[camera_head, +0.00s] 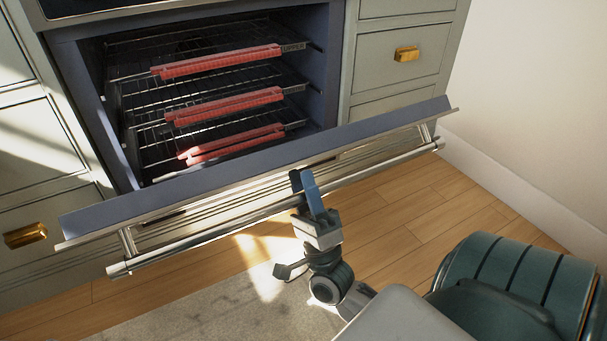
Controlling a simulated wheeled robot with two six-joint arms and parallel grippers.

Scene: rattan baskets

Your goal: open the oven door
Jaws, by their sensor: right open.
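The oven door (240,172) is partly open, tilted down and outward from its top edge, so the oven interior (135,100) shows. A long metal bar handle (220,227) runs along the door's outer side. My right gripper (306,182) is open, with its blue fingers at the handle near the door's middle. One finger stands in front and the other is partly behind it; I cannot tell whether they touch the bar. My left gripper is not in view.
Wire racks with red front guards (225,103) fill the oven. Drawers with brass pulls (407,54) flank it. A grey rug (200,315) lies in front.

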